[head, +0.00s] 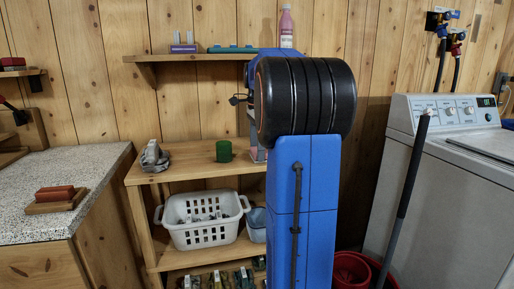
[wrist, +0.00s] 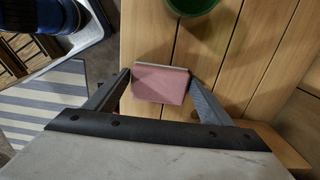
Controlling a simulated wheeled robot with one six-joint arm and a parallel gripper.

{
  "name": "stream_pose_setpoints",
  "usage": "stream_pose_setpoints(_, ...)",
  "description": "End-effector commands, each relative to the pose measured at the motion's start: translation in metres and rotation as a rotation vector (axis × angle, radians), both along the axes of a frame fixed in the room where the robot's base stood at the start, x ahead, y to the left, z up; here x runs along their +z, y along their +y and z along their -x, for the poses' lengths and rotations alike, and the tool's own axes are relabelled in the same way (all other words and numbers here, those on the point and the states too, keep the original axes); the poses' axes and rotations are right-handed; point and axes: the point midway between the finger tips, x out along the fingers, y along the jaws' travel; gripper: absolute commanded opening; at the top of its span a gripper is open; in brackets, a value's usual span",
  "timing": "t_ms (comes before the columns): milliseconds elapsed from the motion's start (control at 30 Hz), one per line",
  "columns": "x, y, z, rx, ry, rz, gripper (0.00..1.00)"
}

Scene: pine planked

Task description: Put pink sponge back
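The pink sponge (wrist: 160,84), with a thin pale greyish layer along its far edge, sits between the two fingers of my gripper (wrist: 160,80) in the wrist view. Both fingertips appear to touch its sides, so the gripper looks shut on it. Beneath is the planked top of the wooden shelf unit (wrist: 230,85); I cannot tell whether the sponge touches it. In the head view my own blue and black arm hides most of the gripper and sponge, at the right part of the shelf unit's top (head: 195,171).
A green cylinder (head: 223,151) stands close by, also in the wrist view (wrist: 190,4). A grey metal object (head: 154,157) is left of it. A wall shelf (head: 200,56) above holds a purple-grey holder (head: 184,44), a teal tray (head: 233,49) and a pink bottle (head: 286,28). A white basket (head: 203,222) sits below.

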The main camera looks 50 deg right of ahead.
Motion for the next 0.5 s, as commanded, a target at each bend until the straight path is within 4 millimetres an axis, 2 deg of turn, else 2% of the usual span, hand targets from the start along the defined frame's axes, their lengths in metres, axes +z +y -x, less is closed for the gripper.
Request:
stream_pose_setpoints(367,0.001,0.0,0.0,0.0,-0.001,0.001,0.88)
stream_pose_setpoints(500,0.012,0.0,0.0,0.0,-0.002,0.001,0.88)
